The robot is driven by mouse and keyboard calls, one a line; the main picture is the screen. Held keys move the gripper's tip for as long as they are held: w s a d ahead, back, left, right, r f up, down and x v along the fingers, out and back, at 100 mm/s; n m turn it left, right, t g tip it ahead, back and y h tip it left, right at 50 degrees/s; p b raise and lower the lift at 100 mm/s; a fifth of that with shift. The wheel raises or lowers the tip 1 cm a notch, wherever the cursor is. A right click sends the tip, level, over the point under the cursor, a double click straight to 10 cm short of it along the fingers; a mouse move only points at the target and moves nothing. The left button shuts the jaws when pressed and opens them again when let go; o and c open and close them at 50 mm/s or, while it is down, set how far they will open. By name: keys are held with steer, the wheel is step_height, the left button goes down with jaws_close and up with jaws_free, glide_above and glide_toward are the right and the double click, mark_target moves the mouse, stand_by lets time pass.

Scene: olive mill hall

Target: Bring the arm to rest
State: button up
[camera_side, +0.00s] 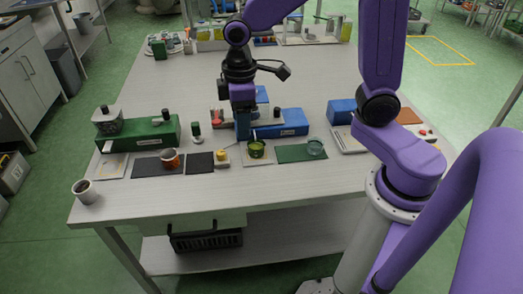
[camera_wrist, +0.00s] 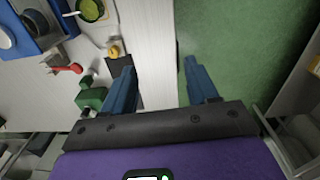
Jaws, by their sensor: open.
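My gripper (camera_side: 243,122) points down over the middle of the worktable (camera_side: 235,190) in the side view, in front of a long blue device (camera_side: 285,123). In the wrist view its two blue fingers (camera_wrist: 161,88) stand wide apart with nothing between them. The table edge and green floor show beyond the gap. The side view does not show how high the fingertips are above the table. My purple arm reaches in from the right.
A green device (camera_side: 148,136), a red-brown cup (camera_side: 170,160), a yellow-knobbed block (camera_side: 221,157), a green dish (camera_side: 256,149) and a glass dish (camera_side: 315,149) stand along the front. A grey cup (camera_side: 85,191) is near the left corner.

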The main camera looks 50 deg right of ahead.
steer(key=s+d+n, duration=0.1)
steer(key=s+d, duration=0.1)
steer(key=s, duration=0.8)
steer(key=s+d+r+n, duration=0.1)
steer(key=s+d, duration=0.1)
steer(key=s, duration=0.8)
steer(key=shift+d+n, duration=0.35)
steer(key=shift+n, duration=0.05)
